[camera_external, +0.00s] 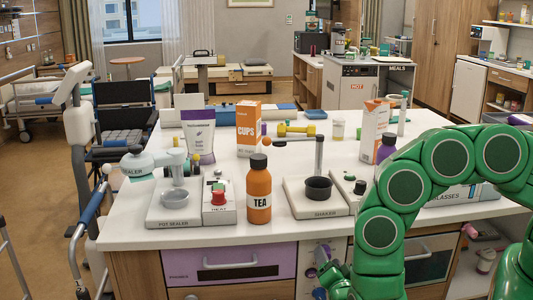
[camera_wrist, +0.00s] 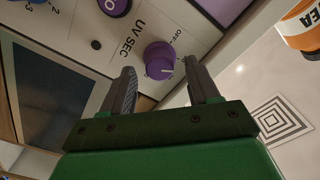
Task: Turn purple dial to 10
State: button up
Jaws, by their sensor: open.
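In the wrist view a purple dial (camera_wrist: 159,60) sits on a pale panel (camera_wrist: 190,18), beside the lettering "UV SEC". "OFF" is printed near its right side, and a pale mark shows on its face; the number it points at is not readable. My gripper (camera_wrist: 162,78) is open, with one finger on each side of the dial's near edge; I cannot tell whether either finger touches it. In the external view my gripper is low at the front of the counter, partly hidden by my green arm, and the dial there is too small to make out surely.
Another purple knob (camera_wrist: 115,5) is at the wrist view's top edge, near blue numbers. A dark glass pane (camera_wrist: 50,95) lies to the left. The orange TEA bottle (camera_external: 259,190) stands on the white counter (camera_external: 285,231) beside the shaker (camera_external: 317,207). A purple drawer (camera_external: 228,262) is below.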

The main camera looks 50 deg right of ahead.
jog(key=v, duration=0.6)
jog(key=shift+s+a, duration=0.2)
dwell(0.6)
